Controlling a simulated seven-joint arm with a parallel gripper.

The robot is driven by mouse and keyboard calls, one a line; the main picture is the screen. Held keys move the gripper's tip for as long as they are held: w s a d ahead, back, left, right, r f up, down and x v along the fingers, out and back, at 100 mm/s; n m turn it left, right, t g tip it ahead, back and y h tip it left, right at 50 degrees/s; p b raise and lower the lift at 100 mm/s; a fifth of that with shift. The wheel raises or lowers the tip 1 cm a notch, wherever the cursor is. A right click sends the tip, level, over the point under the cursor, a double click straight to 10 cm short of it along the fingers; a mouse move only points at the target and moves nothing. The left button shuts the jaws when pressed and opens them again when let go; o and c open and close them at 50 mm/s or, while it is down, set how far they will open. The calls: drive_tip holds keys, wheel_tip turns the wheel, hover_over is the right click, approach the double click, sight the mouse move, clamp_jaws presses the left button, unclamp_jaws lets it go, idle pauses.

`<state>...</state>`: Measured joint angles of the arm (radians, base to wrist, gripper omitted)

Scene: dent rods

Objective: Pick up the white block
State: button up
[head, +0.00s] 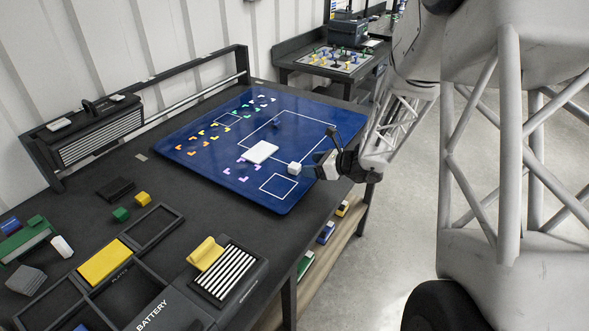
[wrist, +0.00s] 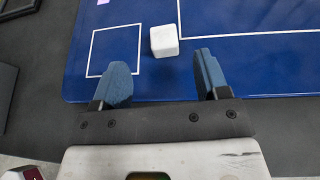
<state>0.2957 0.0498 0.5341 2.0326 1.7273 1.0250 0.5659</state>
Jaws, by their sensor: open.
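The white block (head: 294,168) is a small cube on the blue mat, just above the small white outlined square. In the wrist view the white block (wrist: 164,41) sits beyond the fingertips, between their lines, a little right of the outlined square (wrist: 115,50). My gripper (head: 322,163) is beside the block, to its right in the head view. In the wrist view my gripper (wrist: 161,68) shows two blue fingers spread apart with nothing between them. The fingers do not touch the block.
A flat white slab (head: 260,152) lies on the blue mat (head: 225,165) left of the block, near several small coloured corner pieces. A small dark blue object (head: 277,123) lies farther back. A battery tray (head: 128,300) and a striped box (head: 229,277) stand at the near end.

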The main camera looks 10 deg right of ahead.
sight(296, 166)
drive_tip(key=shift+x, duration=1.05)
drive_tip(key=shift+x, duration=2.6)
drive_tip(key=shift+w+d, duration=0.1)
drive_tip(key=shift+d, duration=0.05)
drive_tip(key=shift+c, duration=0.5)
drive_tip(key=c, duration=0.9)
drive_tip(key=shift+r, duration=0.15)
drive_tip(key=shift+r, duration=0.7)
wheel_tip(296, 166, up, 2)
drive_tip(key=shift+r, duration=0.1)
drive_tip(key=s+r, duration=0.1)
drive_tip(key=s, duration=1.5)
